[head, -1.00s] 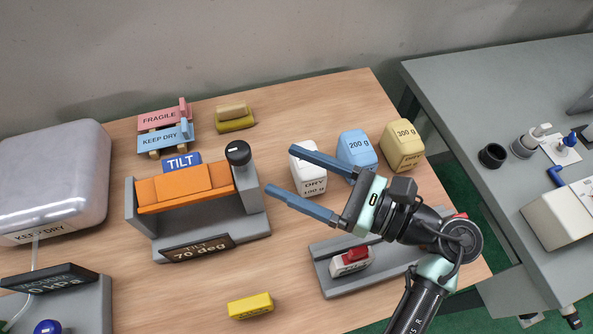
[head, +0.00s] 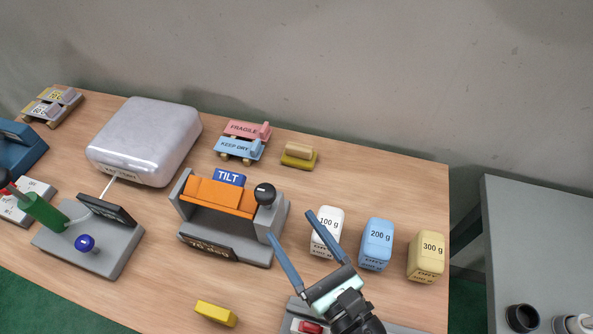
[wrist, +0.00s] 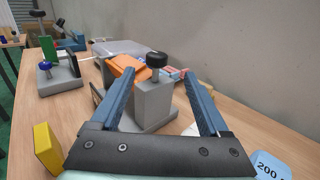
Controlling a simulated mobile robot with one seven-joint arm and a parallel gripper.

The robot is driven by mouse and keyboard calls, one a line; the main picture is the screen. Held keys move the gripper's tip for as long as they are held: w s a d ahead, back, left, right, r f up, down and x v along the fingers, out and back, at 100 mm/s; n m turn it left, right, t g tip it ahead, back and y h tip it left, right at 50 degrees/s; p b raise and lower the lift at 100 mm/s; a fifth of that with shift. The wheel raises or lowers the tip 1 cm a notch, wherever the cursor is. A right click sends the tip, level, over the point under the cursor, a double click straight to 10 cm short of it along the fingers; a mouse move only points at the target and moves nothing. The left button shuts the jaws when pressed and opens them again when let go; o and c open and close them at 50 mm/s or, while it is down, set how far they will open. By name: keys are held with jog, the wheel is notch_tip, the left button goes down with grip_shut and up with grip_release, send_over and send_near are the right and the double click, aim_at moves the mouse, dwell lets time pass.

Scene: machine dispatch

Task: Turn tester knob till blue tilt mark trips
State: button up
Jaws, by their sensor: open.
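The tilt tester (head: 187,234) is a grey cradle with an orange block (head: 218,197) across it and a blue TILT label (head: 229,177) behind the block. Its dark readout (head: 207,248) on the front is too slanted to read now. The black tester knob (head: 265,194) stands on the right post; it also shows in the wrist view (wrist: 156,60), ahead and between the fingers. My gripper (head: 292,236) is open and empty, in front and to the right of the knob, apart from it. The wrist view shows its blue fingers (wrist: 163,82) spread either side of the grey post.
A yellow block (head: 215,313) lies in front. A vacuum station with a blue knob (head: 85,243) stands left. Pink and blue labelled pieces (head: 240,147) sit behind.

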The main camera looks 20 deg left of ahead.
aim_at(260, 185)
jog(key=p+x, duration=0.1)
jog(key=x, duration=0.4)
jog(key=p+x, duration=0.2)
jog(key=x, duration=0.4)
jog(key=shift+a, duration=0.45)
jog(key=shift+p+x, duration=0.4)
jog(key=shift+x, duration=0.4)
jog(key=shift+f, duration=0.15)
grip_shut()
jog(key=shift+g+b, duration=0.3)
jog(key=shift+b, duration=0.05)
jog(key=shift+s+a+n+g+y+b, duration=0.15)
jog(key=shift+n+g+y+b, duration=0.2)
jog(key=shift+n+g+y, duration=0.3)
